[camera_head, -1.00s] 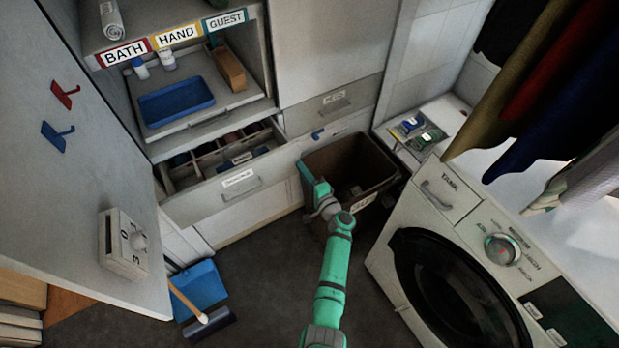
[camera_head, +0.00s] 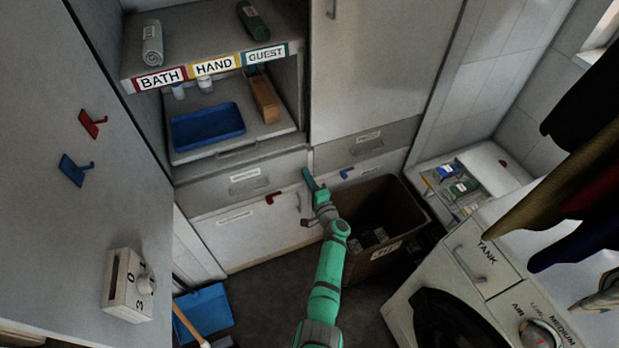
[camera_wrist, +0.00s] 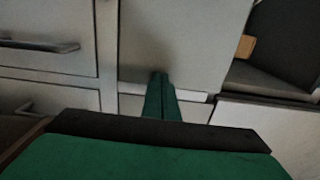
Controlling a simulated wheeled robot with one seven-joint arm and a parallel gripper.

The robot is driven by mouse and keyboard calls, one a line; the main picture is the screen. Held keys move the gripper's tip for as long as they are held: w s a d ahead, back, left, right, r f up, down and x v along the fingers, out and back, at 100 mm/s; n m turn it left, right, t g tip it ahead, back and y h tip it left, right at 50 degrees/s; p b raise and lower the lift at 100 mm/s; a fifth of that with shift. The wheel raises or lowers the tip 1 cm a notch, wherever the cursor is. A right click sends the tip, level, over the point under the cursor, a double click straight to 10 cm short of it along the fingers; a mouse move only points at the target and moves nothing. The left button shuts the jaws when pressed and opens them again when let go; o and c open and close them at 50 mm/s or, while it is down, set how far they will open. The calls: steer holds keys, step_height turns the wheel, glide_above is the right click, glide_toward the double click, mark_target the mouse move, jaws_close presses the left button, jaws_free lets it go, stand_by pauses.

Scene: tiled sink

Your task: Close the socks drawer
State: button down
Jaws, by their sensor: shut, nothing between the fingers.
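The socks drawer is most likely the grey drawer front (camera_head: 220,192) below the towel shelf in the head view, with a white label and a bar handle. It looks flush with the cabinet, and no inside shows; the label is too small to read. My green gripper (camera_head: 307,176) is shut and empty. In the head view it appears at the right end of that drawer front; I cannot tell whether it touches. In the wrist view my shut fingers (camera_wrist: 160,82) point at a pale cabinet panel.
A dark bin (camera_head: 410,209) stands right of my gripper, by the washing machine (camera_head: 467,262). A red hook (camera_head: 272,197) is on the lower cabinet front. A blue tray (camera_head: 207,126) sits on the shelf. A blue dustpan (camera_head: 205,308) lies on the floor at left.

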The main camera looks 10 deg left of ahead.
steer(key=shift+w+a+r, duration=0.25)
steer(key=shift+a, duration=0.1)
steer(key=v, duration=1.5)
steer(key=shift+d+f, duration=0.15)
steer(key=shift+f, duration=0.05)
steer(key=shift+w, duration=0.15)
